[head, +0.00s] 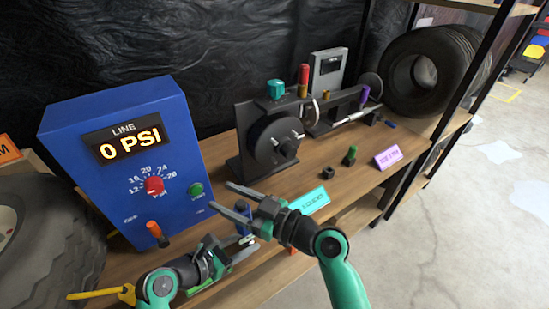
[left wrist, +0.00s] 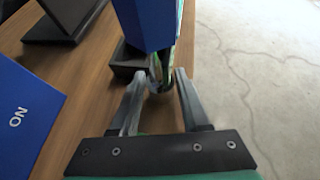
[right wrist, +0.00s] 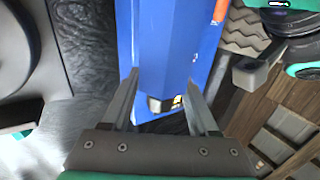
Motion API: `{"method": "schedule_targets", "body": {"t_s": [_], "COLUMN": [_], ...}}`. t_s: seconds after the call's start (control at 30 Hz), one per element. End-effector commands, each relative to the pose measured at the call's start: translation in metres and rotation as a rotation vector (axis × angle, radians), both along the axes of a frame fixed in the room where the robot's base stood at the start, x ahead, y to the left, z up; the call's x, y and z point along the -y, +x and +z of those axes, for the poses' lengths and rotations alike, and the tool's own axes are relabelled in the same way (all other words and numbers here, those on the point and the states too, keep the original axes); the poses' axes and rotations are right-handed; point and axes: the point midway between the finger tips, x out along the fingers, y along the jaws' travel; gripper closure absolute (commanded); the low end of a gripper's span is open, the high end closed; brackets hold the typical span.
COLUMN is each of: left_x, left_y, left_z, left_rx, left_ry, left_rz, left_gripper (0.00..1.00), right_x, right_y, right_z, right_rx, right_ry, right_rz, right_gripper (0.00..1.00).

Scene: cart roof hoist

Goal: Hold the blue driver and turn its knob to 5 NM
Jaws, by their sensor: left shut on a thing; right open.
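The blue driver (head: 244,212) shows only in part in the head view, upright between my two grippers. My left gripper (head: 238,247) is shut on it from below. In the left wrist view a blue body (left wrist: 148,24) stands just beyond the fingertips (left wrist: 159,80). My right gripper (head: 238,200) is open, its fingers pointing left close above the driver. In the right wrist view blue surfaces overlap beyond the open fingers (right wrist: 162,85), and a small dark and metallic end shows between them. I cannot make out the knob's setting.
A blue line box (head: 110,115) reading 0 PSI, with a red dial and an orange lever (head: 157,234), stands at left. A teal sign (head: 310,202), a black fixture (head: 265,140) and a pink sign (head: 388,157) are on the wooden bench. Tires stand at both ends.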

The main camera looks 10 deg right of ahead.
Motion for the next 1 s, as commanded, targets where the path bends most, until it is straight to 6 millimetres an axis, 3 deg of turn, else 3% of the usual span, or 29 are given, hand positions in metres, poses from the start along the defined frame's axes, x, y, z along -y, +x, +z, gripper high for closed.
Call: {"method": "schedule_targets", "body": {"t_s": [0.17,1.0], "left_x": [0.0,0.0], "left_y": [0.0,0.0], "left_z": [0.0,0.0], "left_rx": [0.0,0.0], "left_ry": [0.0,0.0], "left_rz": [-0.001,-0.001], "left_gripper": [0.85,0.85], "right_x": [0.0,0.014], "right_y": [0.001,0.008], "right_z": [-0.001,0.001], "right_rx": [-0.002,0.005], "right_ry": [-0.003,0.001], "right_rz": [-0.042,-0.637], "right_gripper": [0.4,0.4]}}
